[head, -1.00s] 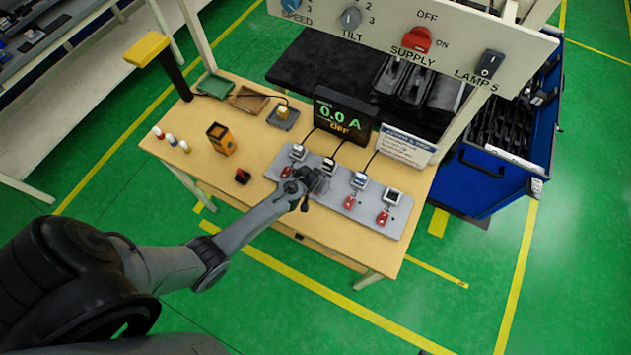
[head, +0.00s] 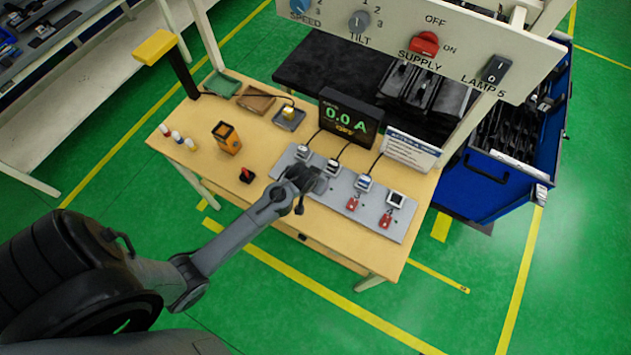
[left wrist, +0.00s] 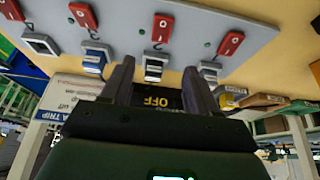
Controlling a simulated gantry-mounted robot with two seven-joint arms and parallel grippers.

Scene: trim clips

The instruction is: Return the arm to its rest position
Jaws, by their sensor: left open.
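My left gripper (head: 312,184) is over the left half of the grey panel (head: 401,231) on the bench. In the left wrist view my left gripper (left wrist: 160,85) is open, with nothing between its fingers. My arm hides the front left of the panel in the head view. My right gripper is not in view.
The display (head: 348,117) behind the panel reads 0.0 A. A sign (head: 411,149) stands beside it. An orange-black device (head: 227,138) and a red-black switch (head: 246,175) stand left of my gripper. An overhead control board (head: 390,45) spans the back.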

